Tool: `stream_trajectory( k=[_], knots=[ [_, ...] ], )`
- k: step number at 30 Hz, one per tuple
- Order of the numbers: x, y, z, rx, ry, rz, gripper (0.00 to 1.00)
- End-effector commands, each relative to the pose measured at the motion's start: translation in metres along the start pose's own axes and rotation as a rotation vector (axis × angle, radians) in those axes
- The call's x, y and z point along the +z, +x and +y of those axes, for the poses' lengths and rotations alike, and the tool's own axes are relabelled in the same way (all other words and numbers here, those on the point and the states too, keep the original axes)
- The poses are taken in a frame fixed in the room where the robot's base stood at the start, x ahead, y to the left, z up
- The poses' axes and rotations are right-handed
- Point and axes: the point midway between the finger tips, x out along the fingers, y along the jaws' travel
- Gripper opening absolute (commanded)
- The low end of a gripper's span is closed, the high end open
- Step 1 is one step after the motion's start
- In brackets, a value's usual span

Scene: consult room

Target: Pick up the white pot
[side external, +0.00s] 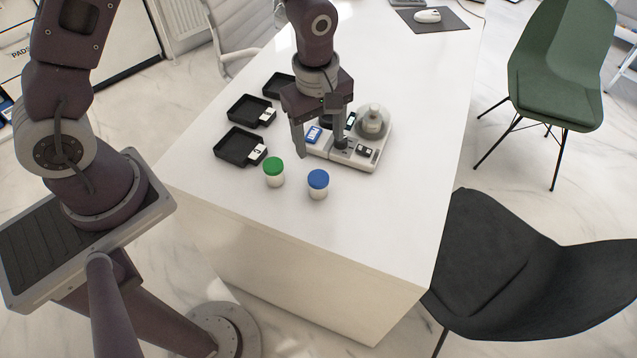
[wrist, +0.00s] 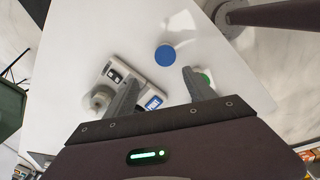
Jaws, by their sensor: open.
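Two small white pots stand upright on the white table, one with a green lid (side external: 274,172) and one with a blue lid (side external: 318,185). My gripper (side external: 320,148) is open and empty, pointing down above the table, just behind the two pots in the side view. In the wrist view, my gripper's fingers (wrist: 160,77) are spread apart. The blue lid (wrist: 165,55) shows beyond the fingertips, and the green lid (wrist: 206,75) is partly hidden by the right finger. The gripper touches neither pot.
Several black trays (side external: 231,150) with white labels stand to the left. The table (side external: 380,230) is clear in front of the pots. Chairs stand right.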

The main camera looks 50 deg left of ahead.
Motion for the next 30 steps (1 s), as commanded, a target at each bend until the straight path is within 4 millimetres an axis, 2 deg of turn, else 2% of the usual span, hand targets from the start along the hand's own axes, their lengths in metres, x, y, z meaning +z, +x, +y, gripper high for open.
stream_trajectory(
  k=[1,3,11,16,19,25,26,30],
  knots=[
    [0.005,0.023,-0.001,-0.028,-0.059,-0.008,0.63],
    [0.010,0.042,-0.001,-0.045,-0.127,-0.013,0.63],
    [0.013,0.079,-0.007,-0.060,-0.170,-0.015,0.63],
    [0.013,0.110,-0.015,-0.059,-0.170,-0.015,0.63],
    [0.013,0.121,-0.015,-0.057,-0.169,-0.015,0.63],
    [0.013,0.122,-0.014,-0.055,-0.170,-0.015,0.63],
    [0.013,0.122,-0.014,-0.056,-0.170,-0.015,0.61],
    [0.013,0.122,-0.014,-0.056,-0.169,-0.015,0.34]
  ],
)
